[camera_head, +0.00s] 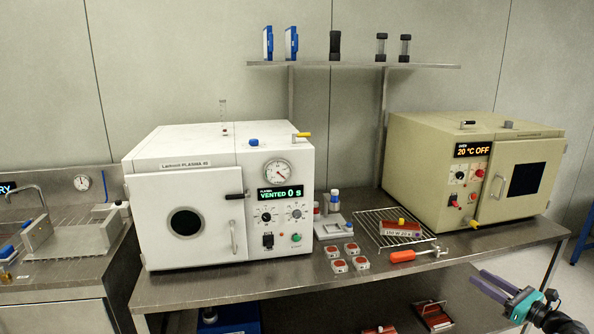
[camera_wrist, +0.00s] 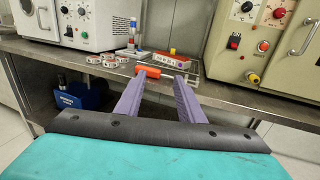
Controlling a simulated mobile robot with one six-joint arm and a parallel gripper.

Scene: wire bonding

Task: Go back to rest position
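My gripper (camera_head: 494,285) is at the lower right of the head view, in front of the bench's front edge. In the wrist view its two purple fingers (camera_wrist: 160,98) are spread apart, with nothing visible between them. An orange-handled tool (camera_head: 403,256) lies on the bench at the front edge of the wire rack; in the wrist view its orange handle (camera_wrist: 148,71) shows beyond the left fingertip. The gripper is apart from the bench items.
The steel bench (camera_head: 200,288) carries a white plasma machine (camera_head: 190,170), door shut, and a beige oven (camera_head: 430,165), reading 20 °C OFF. Several small red-topped blocks (camera_head: 339,266) and a wire rack (camera_head: 372,224) with a labelled box (camera_head: 401,231) lie between them. A lower shelf holds a blue item (camera_head: 230,320).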

